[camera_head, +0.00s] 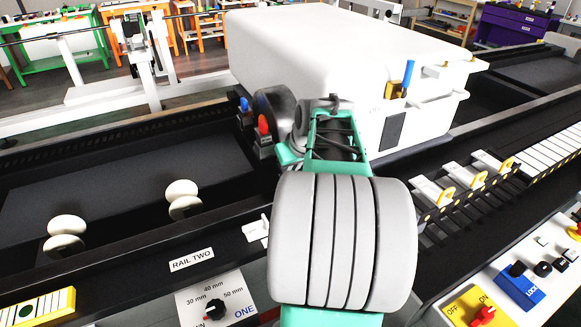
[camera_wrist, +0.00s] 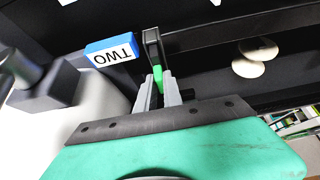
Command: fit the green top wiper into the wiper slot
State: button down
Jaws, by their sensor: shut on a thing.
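In the wrist view my gripper (camera_wrist: 159,77) is shut on the green top wiper. The wiper's small green part (camera_wrist: 158,82) sits between the two grey fingers, and its dark narrow body (camera_wrist: 152,45) reaches out beyond the fingertips, held clear of the fingers' sides. A blue block labelled TWO (camera_wrist: 112,50) is just left of the wiper, apart from the fingers. In the head view my arm hides the fingers and the wiper. I cannot pick out the wiper slot for certain in either view.
A large white housing (camera_head: 330,70) stands beyond my arm. Red-topped (camera_head: 264,126) and blue-topped (camera_head: 243,105) pieces stand at its near left corner. White rollers (camera_head: 182,190) lie along the dark rail to the left. White levers (camera_head: 440,188) line the right rail.

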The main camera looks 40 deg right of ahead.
jog(key=shift+f+b, duration=0.5)
jog(key=shift+f, duration=0.1)
dwell(0.7)
jog(key=c, duration=1.4)
grip_release()
jog(key=shift+r, duration=0.1)
